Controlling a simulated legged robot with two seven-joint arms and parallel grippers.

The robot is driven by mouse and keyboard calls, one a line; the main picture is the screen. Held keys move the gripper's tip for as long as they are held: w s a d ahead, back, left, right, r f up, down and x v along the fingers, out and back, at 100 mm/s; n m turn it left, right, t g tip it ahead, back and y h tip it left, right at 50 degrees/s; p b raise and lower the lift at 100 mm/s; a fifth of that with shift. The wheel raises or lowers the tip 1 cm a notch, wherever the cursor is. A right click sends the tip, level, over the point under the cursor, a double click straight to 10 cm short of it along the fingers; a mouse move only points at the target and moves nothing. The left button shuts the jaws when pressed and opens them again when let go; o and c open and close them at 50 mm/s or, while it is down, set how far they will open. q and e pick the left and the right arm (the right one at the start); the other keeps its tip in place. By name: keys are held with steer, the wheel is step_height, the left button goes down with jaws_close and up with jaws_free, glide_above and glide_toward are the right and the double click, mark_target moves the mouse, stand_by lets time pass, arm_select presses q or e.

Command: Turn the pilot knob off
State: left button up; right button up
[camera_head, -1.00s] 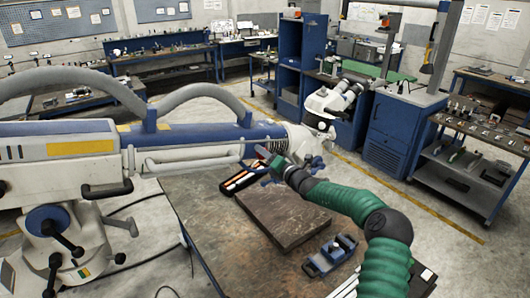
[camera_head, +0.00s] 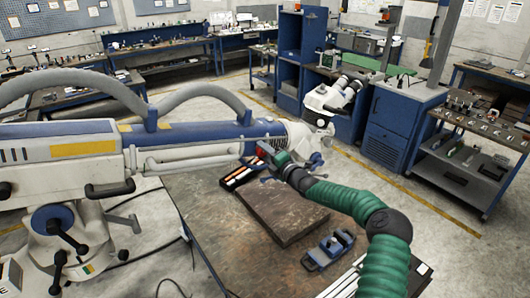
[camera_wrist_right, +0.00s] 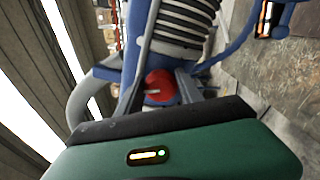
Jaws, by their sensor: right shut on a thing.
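A pale mark shows on the knob's face. A bit of red also shows at the arm's front end in the head view (camera_head: 263,151). My right gripper (camera_wrist_right: 163,85) has its two fingers on either side of the knob and is shut on it. In the head view my right gripper (camera_head: 270,155) reaches in from the right on a green sleeved arm and partly hides the knob. My left gripper is not in view.
The worktable (camera_head: 205,225) below holds a dark slab (camera_head: 283,212), a blue device (camera_head: 328,250) and a tray of tools (camera_head: 243,174). Grey hoses (camera_head: 75,80) run above the arm.

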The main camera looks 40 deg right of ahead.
steer(key=shift+f, duration=0.35)
steer(key=o, duration=1.1)
steer(key=shift+o, duration=1.2)
steer(key=shift+w, duration=0.1)
steer(key=shift+o, duration=0.2)
steer(key=shift+w, duration=0.15)
steer(key=shift+r, duration=0.1)
steer(key=s+a+b, duration=0.1)
steer(key=s+b, duration=0.5)
steer(key=s, duration=1)
steer(key=shift+s+a, duration=0.35)
steer(key=shift+w+f, duration=0.15)
steer(key=shift+f, duration=0.05)
